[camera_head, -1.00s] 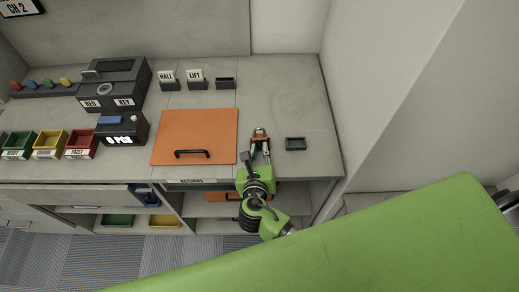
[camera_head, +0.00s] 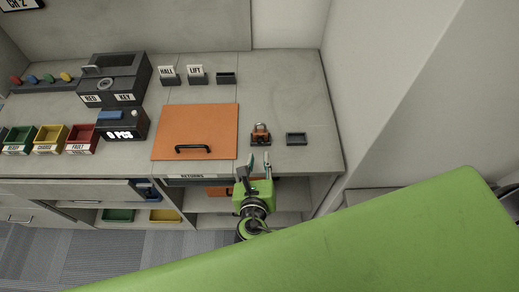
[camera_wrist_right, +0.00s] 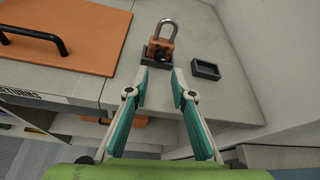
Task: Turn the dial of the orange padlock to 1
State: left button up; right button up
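The orange padlock (camera_head: 260,130) stands upright on the counter, right of the orange panel. In the right wrist view the padlock (camera_wrist_right: 161,46) has a silver shackle on top and a dark round dial on its front, and sits in a dark holder. The number on the dial is too small to read. My right gripper (camera_head: 254,160) is in front of the padlock, near the counter's front edge. In the wrist view its fingers (camera_wrist_right: 158,80) are apart, with nothing between them and a gap to the padlock. My left gripper is not in view.
A small dark tray (camera_head: 296,139) lies right of the padlock. The orange panel (camera_head: 195,130) with a black handle lies to the left. A dark box (camera_head: 122,124) and coloured bins (camera_head: 82,140) stand farther left. A wall bounds the right side. Open shelves are below the counter.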

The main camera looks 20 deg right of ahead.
jog(key=shift+v, duration=2.3)
jog(key=shift+f, duration=0.1)
